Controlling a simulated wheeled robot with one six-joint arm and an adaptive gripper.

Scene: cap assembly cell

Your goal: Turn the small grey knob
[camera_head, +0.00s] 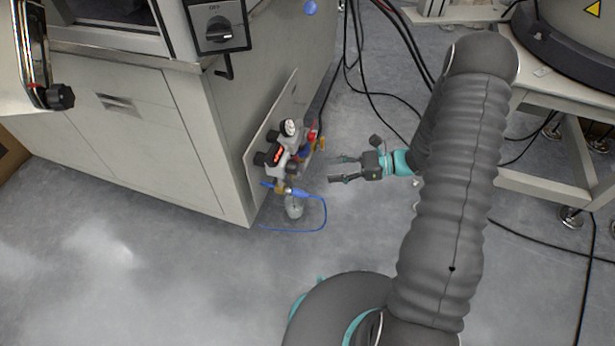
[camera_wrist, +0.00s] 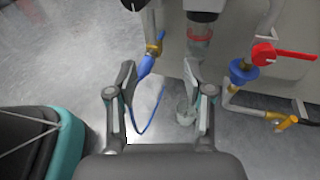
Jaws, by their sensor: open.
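A pneumatic unit (camera_head: 283,150) is mounted on a plate on the cabinet's side, with a round gauge (camera_head: 289,128) and small dark knobs (camera_head: 262,158). I cannot tell for certain which part is the small grey knob. A dark rounded knob (camera_wrist: 134,5) is cut off at the top of the wrist view. My gripper (camera_head: 335,168) is open and empty, to the right of the unit and apart from it. In the wrist view, its fingers (camera_wrist: 168,85) are spread below a clear bowl (camera_wrist: 198,42), pointing toward the unit.
A red valve handle (camera_wrist: 285,54) and a blue fitting (camera_wrist: 242,72) are to the right in the wrist view. A blue hose (camera_head: 324,212) loops below the unit. A larger rotary switch (camera_head: 218,30) is on the cabinet (camera_head: 150,150). Black cables (camera_head: 365,90) lie on the floor behind.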

